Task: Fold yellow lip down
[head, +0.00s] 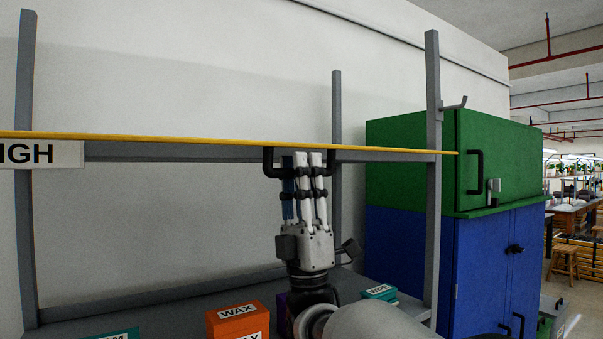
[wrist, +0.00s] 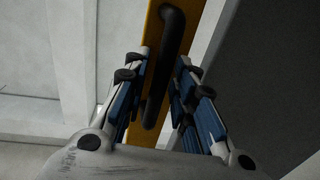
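The yellow lip (head: 200,139) is a long thin strip seen almost edge-on in the head view, lying nearly level across the shelf frame. A black handle (head: 268,161) hangs from its underside. My gripper (head: 303,156) points up from below, its fingertips at the handle, close under the lip. In the wrist view the yellow lip (wrist: 150,35) runs behind the black handle (wrist: 170,40). My fingers (wrist: 164,64) lie on both sides of the handle with little gap. I cannot tell whether they press on it. Part of the handle is hidden behind the fingers.
A white label ending in "IGH" (head: 42,154) is at the left. Grey posts (head: 433,200) frame the shelf. An orange WAX box (head: 238,321) and teal boxes (head: 379,292) stand on the shelf below. A green and blue cabinet (head: 405,245) is close on the right.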

